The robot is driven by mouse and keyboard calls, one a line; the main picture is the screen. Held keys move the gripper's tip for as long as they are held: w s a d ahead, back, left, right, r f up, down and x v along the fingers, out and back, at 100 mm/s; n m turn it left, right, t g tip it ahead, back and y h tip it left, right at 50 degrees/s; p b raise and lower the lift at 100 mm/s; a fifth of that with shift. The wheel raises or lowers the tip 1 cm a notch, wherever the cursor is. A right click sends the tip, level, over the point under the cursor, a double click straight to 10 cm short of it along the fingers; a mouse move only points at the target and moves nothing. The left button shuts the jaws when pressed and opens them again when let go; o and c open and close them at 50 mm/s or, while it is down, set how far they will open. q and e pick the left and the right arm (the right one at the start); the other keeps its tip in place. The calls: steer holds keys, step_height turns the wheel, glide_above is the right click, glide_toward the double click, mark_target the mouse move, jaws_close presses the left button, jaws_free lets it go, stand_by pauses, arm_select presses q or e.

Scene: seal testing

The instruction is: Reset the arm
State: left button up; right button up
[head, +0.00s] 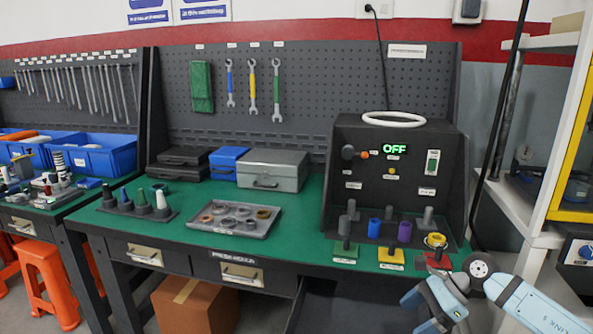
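My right arm comes in from the lower right, and its blue and grey gripper (420,312) hangs in front of the table's front edge. Its two fingers look apart with nothing between them. My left gripper is out of view. The seal tester (350,205) is a dark box on the right of the green-topped table (290,222), with a green OFF display (395,149). Grey, blue (374,228) and purple (404,232) cylinders stand on its base, and a yellow ring (436,240) sits at the front right. A white ring (394,118) lies on top.
A grey tray (208,227) holds several rings. A rack with coloured cones (141,203) stands to its left. Grey (272,168), blue and black cases stand at the back. An open drawer (340,308) is below the table, left of my gripper. A white shelf (512,212) stands at right.

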steer(key=s+a+m+t+y, duration=0.4)
steer(key=a+m+y, duration=0.1)
steer(key=a+m, duration=0.3)
steer(key=s+a+m+t+y, duration=0.4)
steer(key=a+m, duration=0.3)
steer(key=m, duration=0.1)
steer(key=s+d+f+m+t+h, duration=0.2)
steer(key=s+f+m+h, duration=0.55)
steer(key=m, duration=0.95)
steer(key=s+d+f+m+t+h, duration=0.15)
steer(key=s+f+m+h, duration=0.55)
steer(key=m, duration=0.9)
arm_select(q)
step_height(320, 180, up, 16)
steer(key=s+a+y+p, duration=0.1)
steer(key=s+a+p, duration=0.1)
steer(key=p, duration=2.4)
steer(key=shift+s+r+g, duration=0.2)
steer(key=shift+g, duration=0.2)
arm_select(e)
steer(key=s+r, duration=0.2)
steer(key=r, duration=0.6)
steer(key=s+d+r+m+g, duration=0.1)
steer(key=s+r, duration=0.1)
steer(key=r, duration=0.7)
steer(key=shift+d+r, duration=0.15)
steer(key=shift+d, duration=0.15)
